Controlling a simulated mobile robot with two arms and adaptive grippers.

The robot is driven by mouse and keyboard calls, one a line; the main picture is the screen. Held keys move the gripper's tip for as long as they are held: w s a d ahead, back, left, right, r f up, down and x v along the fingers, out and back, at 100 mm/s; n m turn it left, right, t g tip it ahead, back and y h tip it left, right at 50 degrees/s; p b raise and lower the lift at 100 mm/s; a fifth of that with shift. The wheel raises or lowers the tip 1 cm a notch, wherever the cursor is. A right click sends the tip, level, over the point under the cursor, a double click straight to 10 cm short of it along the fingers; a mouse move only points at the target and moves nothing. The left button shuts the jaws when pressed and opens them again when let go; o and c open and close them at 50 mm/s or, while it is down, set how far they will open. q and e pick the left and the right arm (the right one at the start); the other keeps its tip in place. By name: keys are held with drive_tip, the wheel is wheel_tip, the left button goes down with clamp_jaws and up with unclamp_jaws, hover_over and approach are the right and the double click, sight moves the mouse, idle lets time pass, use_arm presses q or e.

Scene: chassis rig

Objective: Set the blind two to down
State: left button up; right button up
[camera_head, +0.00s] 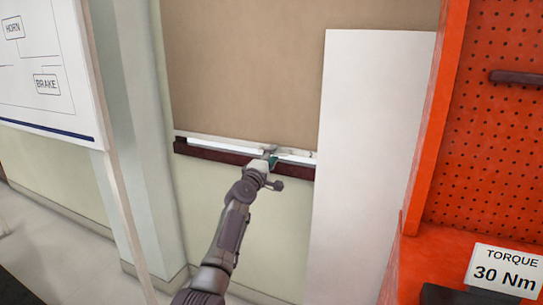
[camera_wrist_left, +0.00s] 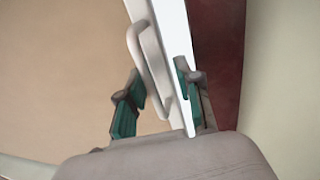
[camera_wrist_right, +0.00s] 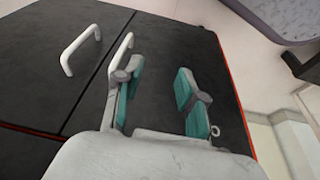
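The tan blind (camera_head: 300,70) hangs low, with its white bottom bar (camera_head: 225,144) just above a dark red sill (camera_head: 200,152). My left gripper (camera_head: 271,160) is at the bar. In the left wrist view a white handle (camera_wrist_left: 150,62) on the bar (camera_wrist_left: 172,50) runs between the two green-padded fingers of my left gripper (camera_wrist_left: 155,98), which stand apart, with a gap visible beside the handle. The dark red sill (camera_wrist_left: 218,60) lies close beside one finger. My right gripper (camera_wrist_right: 160,95) is open and empty, over a dark cabinet surface with white handles.
A white panel (camera_head: 370,150) stands right of the window. An orange pegboard unit (camera_head: 490,120) with a torque sign (camera_head: 505,271) is farther right. A whiteboard (camera_head: 45,65) is at the left. In the right wrist view, a white handle (camera_wrist_right: 80,48) sits on the dark surface (camera_wrist_right: 45,100).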

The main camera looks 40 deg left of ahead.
use_arm(q)
drive_tip(key=shift+r, duration=0.15)
drive_tip(key=shift+s, duration=0.2)
drive_tip(key=v, duration=1.1)
drive_tip(key=shift+s+f, duration=0.25)
drive_tip(key=shift+s, duration=0.05)
drive_tip(key=shift+d, duration=0.2)
